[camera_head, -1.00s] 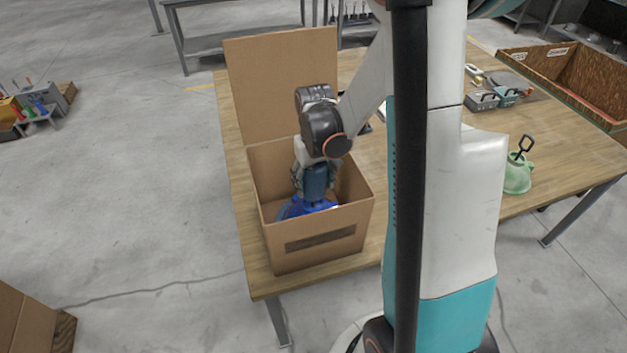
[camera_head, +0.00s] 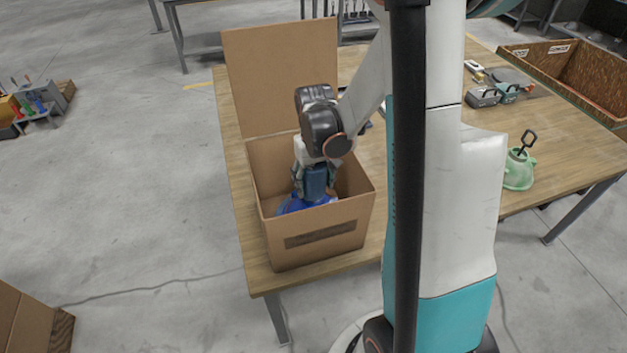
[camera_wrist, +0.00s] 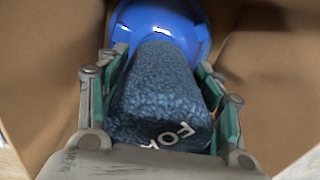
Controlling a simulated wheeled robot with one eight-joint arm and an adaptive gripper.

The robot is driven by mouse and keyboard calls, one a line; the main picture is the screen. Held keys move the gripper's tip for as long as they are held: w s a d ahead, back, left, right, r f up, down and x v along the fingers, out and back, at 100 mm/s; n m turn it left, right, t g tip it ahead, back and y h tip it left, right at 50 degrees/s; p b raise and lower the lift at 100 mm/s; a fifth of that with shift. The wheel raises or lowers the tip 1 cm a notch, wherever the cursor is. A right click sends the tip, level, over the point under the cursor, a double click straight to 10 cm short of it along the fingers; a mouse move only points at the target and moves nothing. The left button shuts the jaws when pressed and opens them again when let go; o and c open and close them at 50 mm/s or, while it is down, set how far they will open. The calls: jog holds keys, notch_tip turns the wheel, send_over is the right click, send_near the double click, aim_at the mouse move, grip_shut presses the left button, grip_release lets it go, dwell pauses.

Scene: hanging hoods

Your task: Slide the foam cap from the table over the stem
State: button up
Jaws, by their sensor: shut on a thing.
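The foam cap (camera_wrist: 165,95) is a speckled dark blue block with white letters, held between the green-padded fingers of my gripper (camera_wrist: 172,88). In the head view, my gripper (camera_head: 314,185) points down inside the open cardboard box with the cap (camera_head: 316,181). A shiny blue rounded body (camera_wrist: 165,22) lies just beyond the cap's far end; it also shows low in the box in the head view (camera_head: 292,204). The stem is not visible, and I cannot tell whether the cap is around it.
The cardboard box (camera_head: 290,254) stands on the wooden table (camera_head: 237,175) with its flap raised at the back. A green rounded thing with a black handle (camera_head: 519,172), grey containers (camera_head: 483,97) and a brown crate (camera_head: 575,80) are to the right. Box walls surround my gripper closely.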

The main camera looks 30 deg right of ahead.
jog(key=shift+f, duration=0.2)
jog(key=shift+f+b, duration=1)
jog(key=shift+b, duration=0.1)
jog(key=o, duration=1)
jog(key=shift+o, duration=0.7)
jog(key=shift+o, duration=1.4)
